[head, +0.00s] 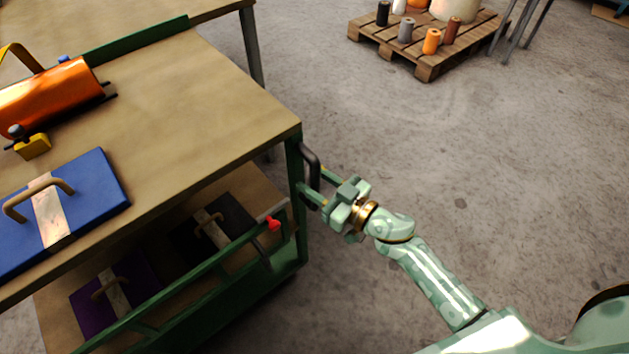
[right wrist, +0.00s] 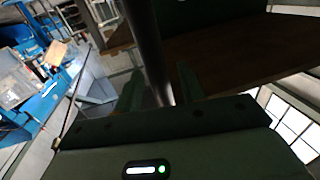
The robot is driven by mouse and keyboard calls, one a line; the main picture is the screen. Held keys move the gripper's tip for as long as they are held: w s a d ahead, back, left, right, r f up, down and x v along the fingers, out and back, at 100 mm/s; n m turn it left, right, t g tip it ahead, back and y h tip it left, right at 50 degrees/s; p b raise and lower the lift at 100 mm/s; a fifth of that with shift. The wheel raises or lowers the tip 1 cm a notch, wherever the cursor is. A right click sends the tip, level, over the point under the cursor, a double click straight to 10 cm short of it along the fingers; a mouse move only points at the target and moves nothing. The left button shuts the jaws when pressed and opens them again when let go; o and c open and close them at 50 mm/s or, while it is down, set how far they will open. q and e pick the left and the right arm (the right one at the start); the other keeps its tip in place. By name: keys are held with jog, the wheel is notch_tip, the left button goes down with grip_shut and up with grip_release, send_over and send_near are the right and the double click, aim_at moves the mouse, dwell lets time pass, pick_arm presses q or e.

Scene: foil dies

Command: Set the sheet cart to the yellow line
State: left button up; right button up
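A green-framed cart with a wooden top (head: 215,105) and a lower shelf fills the left of the head view. A dark upright handle (head: 313,160) is fixed at its right corner; a dark bar, likely this handle, also shows in the right wrist view (right wrist: 147,45). My right gripper (head: 313,183) is at the handle's lower part, its fingers apart. In the right wrist view the bar runs between the fingers, with a gap visible on its right side. My left gripper is not in view. No yellow line shows.
On the cart top lie an orange roll (head: 50,95) and a blue die (head: 95,185) with a handle. Purple (head: 140,285) and black (head: 235,215) dies lie on the lower shelf. The concrete floor between is clear.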

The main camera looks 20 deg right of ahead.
jog(key=shift+w+a, duration=0.1)
jog(key=shift+w, duration=0.05)
